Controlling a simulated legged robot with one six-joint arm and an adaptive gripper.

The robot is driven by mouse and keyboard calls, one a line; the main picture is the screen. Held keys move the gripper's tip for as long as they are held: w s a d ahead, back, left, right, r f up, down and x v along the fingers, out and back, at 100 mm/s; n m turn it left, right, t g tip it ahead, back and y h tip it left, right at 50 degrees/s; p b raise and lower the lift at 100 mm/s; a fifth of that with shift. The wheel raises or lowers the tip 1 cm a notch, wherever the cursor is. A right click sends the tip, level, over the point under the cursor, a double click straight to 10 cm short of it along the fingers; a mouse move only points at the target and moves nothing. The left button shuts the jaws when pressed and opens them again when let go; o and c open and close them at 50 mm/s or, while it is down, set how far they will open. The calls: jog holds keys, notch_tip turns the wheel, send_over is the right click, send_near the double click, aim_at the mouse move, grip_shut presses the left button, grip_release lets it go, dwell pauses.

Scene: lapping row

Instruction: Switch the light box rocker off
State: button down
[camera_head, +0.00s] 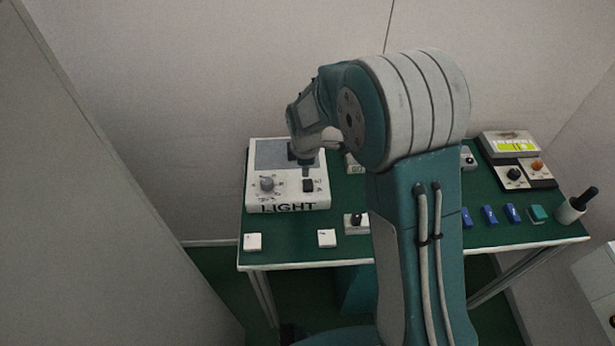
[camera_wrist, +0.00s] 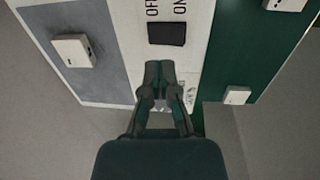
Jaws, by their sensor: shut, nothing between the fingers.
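The light box (camera_head: 288,196) is a white box marked LIGHT with a grey panel, at the left of the green table. Its black rocker (camera_head: 308,186) sits on the box's right side. In the wrist view the rocker (camera_wrist: 167,34) lies just beyond my fingertips, with OFF and ON printed beside it. My gripper (camera_wrist: 159,68) is shut and empty, its tips over the white face of the box, apart from the rocker in the picture. In the head view my gripper (camera_head: 305,165) points down above the box near the rocker. The rocker's tilt is hard to tell.
White blocks (camera_head: 253,242) and (camera_head: 327,238) lie at the table's front. Blue blocks (camera_head: 490,214), a dark cup (camera_head: 571,210) and a display unit (camera_head: 505,145) stand at the right. My arm hides the table's middle.

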notch_tip(320, 180, up, 4)
jog(key=d, duration=0.1)
notch_tip(320, 180, up, 6)
send_over(310, 183)
jog(key=shift+w+a+f, duration=0.15)
jog(key=shift+w+a, duration=0.1)
jog(key=shift+w, duration=0.15)
jog(key=shift+a, duration=0.1)
jog(key=s+d+r+m+t, duration=0.1)
jog(key=s+d+r+m, duration=0.3)
jog(key=s+r, duration=0.2)
jog(key=s+d+r+m+t, duration=0.1)
jog(key=s+d+r+m, duration=0.35)
jog(key=s+r, duration=0.2)
jog(key=s+d+m+t, duration=0.1)
jog(key=s+m, duration=0.3)
jog(key=s, duration=0.3)
jog(key=s+d+m+t, duration=0.1)
jog(key=s+d+m, duration=0.1)
jog(key=s+m, duration=0.3)
jog(key=s, duration=0.3)
jog(key=shift+s+d, duration=0.2)
jog(key=shift+d, duration=0.05)
